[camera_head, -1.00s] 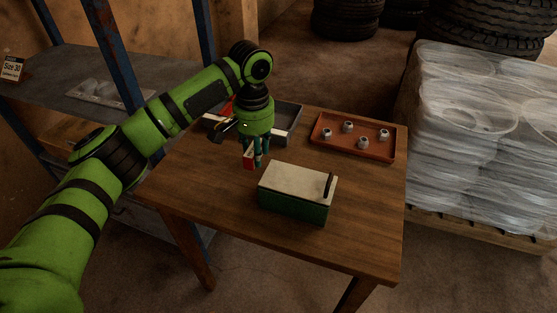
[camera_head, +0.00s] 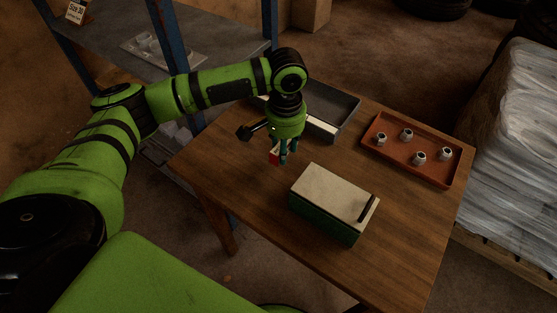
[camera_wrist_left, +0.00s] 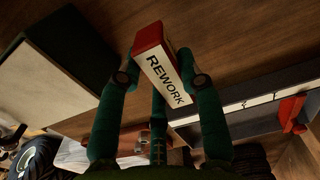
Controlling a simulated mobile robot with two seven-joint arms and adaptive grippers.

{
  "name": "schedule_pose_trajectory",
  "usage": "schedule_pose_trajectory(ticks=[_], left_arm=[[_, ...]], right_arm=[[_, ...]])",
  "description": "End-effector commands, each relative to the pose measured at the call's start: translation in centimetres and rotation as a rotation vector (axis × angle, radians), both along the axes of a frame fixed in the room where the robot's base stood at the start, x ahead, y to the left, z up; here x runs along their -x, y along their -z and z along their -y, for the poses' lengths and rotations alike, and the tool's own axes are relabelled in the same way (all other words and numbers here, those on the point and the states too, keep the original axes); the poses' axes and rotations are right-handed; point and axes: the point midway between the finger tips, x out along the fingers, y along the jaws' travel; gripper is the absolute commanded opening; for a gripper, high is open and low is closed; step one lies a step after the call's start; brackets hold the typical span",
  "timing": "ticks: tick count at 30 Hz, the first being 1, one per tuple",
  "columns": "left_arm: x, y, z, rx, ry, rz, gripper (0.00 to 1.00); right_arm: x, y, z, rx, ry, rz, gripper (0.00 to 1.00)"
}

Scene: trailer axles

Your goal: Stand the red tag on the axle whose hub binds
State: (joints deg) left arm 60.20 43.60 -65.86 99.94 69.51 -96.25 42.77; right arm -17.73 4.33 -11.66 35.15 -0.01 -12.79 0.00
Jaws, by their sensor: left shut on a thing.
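The red tag (camera_head: 273,158) is in my left gripper (camera_head: 284,157), over the wooden table, behind the green box's near-left corner. In the left wrist view the tag (camera_wrist_left: 150,38) is a red block with a white face reading "REWORK". The fingers of my left gripper (camera_wrist_left: 160,80) are closed around it. I cannot tell whether its base touches the table. Several small grey hub-like parts (camera_head: 406,135) stand in an orange tray (camera_head: 378,153) at the table's right. I cannot make out a trailer axle. My right gripper is not in view.
A green box with a cream top (camera_head: 330,190) and black handle stands mid-table. A grey tray (camera_head: 345,108) is behind the gripper; the wrist view shows a red piece (camera_wrist_left: 291,110) there. A shelf (camera_head: 105,50) stands left, wrapped stacks (camera_head: 510,150) right. The front tabletop is clear.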

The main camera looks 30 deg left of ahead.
Motion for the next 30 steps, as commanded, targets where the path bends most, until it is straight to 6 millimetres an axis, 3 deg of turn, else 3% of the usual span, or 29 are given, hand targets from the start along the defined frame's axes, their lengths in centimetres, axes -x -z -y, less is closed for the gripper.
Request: schedule_pose_trajectory(ticks=[6,15,27,28,29,30], left_arm=[[1.9,1.3,-1.0,-0.001,0.0,0.002,0.03],[2.0,5.0,-1.0,0.0,0.001,0.001,0.03],[1.9,5.6,-1.0,0.0,0.001,0.002,0.03],[1.9,5.6,-1.0,0.0,0.001,0.003,0.49],[1.9,5.6,-1.0,0.0,0.001,0.003,0.6],[1.9,5.6,-1.0,-0.001,0.001,0.003,0.6]], right_arm=[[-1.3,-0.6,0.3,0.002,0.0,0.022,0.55],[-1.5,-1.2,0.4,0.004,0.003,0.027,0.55],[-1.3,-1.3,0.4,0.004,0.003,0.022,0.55],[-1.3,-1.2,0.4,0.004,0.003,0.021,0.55],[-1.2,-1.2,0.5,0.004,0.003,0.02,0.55],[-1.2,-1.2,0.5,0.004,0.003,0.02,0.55]])
